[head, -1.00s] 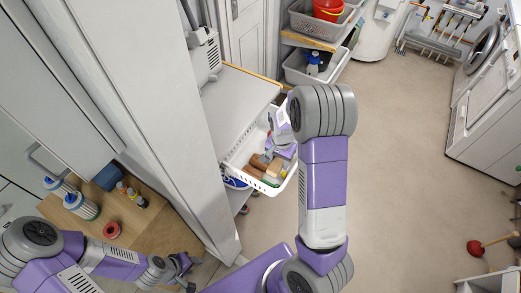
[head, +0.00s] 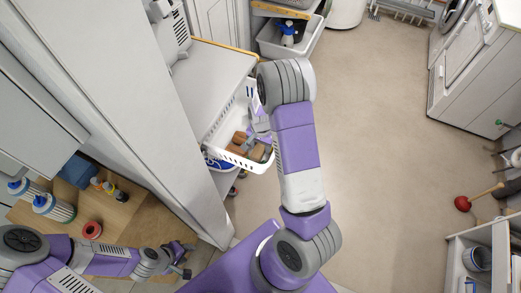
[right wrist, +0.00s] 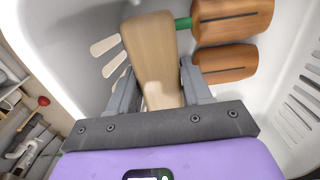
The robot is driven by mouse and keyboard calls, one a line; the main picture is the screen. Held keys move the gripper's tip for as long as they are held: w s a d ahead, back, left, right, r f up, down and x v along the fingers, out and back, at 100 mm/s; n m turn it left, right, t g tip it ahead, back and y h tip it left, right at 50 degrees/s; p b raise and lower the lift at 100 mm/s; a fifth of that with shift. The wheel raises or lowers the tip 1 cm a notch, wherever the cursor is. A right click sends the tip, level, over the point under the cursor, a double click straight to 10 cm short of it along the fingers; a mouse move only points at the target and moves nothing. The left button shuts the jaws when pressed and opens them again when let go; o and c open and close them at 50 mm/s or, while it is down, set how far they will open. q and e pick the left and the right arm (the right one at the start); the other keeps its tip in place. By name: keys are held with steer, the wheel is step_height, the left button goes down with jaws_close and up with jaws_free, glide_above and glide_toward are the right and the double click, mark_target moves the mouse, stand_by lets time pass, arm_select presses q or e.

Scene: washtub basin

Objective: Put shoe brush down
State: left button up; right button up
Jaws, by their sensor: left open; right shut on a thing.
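The shoe brush (right wrist: 152,45), a light wooden block, is between the two fingers of my right gripper (right wrist: 160,82), which is shut on it. In the right wrist view it is inside a white basket, above its floor; I cannot tell whether it touches the bottom. In the head view my right gripper (head: 258,130) reaches into the white slotted basket (head: 236,160), and my arm hides part of it. My left gripper (head: 184,261) is open and empty at the lower left, near the wooden worktop.
Two orange-brown wooden pieces with dark slots (right wrist: 228,62) lie in the basket beside the brush, with a green rod by them. A grey shelf top (head: 212,80) stands behind the basket. Bottles and a red roll (head: 92,229) are on the worktop (head: 125,218).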

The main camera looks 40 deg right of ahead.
mark_target(261, 150)
step_height(261, 150, down, 3)
steer(key=shift+r+b, duration=0.1)
steer(key=shift+b, duration=0.3)
steer(key=shift+c, duration=0.4)
steer(key=shift+f, duration=0.2)
jaws_close()
steer(key=shift+s+a, duration=0.1)
steer(key=o, duration=0.9)
jaws_free()
steer(key=shift+c, duration=0.2)
steer(key=shift+o, duration=0.6)
step_height(261, 150, up, 12)
steer(key=p, duration=0.3)
steer(key=shift+r+p, duration=0.1)
steer(key=shift+p, duration=0.25)
